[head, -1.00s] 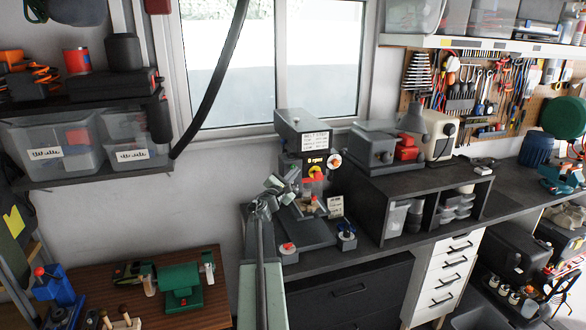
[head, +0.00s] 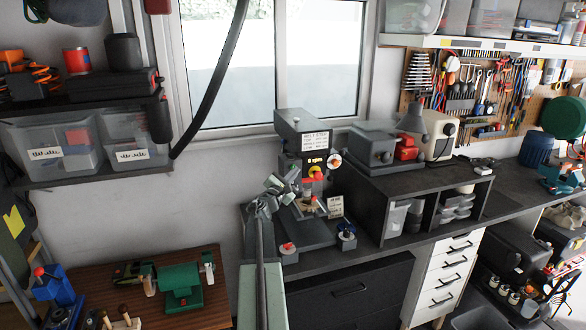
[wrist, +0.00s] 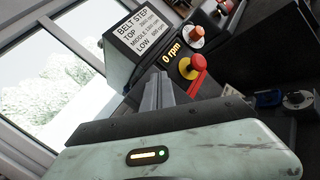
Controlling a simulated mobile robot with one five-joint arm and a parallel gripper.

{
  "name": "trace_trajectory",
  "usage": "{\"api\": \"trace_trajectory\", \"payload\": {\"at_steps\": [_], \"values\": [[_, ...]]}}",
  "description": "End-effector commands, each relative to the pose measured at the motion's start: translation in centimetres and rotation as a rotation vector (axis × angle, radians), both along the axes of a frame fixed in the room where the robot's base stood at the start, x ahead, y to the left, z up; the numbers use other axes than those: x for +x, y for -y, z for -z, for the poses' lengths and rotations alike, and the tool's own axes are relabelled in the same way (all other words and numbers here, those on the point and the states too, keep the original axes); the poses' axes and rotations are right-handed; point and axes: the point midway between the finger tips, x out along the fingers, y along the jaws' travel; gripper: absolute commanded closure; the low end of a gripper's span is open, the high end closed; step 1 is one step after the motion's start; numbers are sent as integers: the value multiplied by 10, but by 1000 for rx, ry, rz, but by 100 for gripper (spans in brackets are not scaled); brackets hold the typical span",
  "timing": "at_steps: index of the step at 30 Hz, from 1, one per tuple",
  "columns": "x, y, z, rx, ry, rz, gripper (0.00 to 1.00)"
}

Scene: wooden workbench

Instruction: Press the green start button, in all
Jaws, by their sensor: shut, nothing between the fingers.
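The drill press (head: 302,128) stands on the dark bench below the window. Its front carries a belt step label (wrist: 143,28) and a display reading 0 rpm (wrist: 171,51). A red mushroom button on a yellow base (wrist: 197,63) sits below the display in the wrist view. I cannot make out a green button in either view; part of the press front is hidden behind my fingers. My gripper (head: 292,174) is in front of the press, left of the yellow-based button. In the wrist view my gripper (wrist: 158,78) is shut and empty, pointing at the press front.
An orange-red knob on a white base (wrist: 197,33) sits beside the display. A red-topped knob (head: 288,247) and a second dark fixture (head: 347,236) stand at the bench front. A black shelf unit (head: 410,190) is to the right. A green vise (head: 182,285) is lower left.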

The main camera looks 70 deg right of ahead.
Motion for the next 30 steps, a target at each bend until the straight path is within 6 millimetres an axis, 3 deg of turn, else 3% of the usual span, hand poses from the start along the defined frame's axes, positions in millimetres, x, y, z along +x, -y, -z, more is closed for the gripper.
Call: {"api": "trace_trajectory", "payload": {"at_steps": [30], "values": [[5,6,0,-1,0,-1,100]]}}
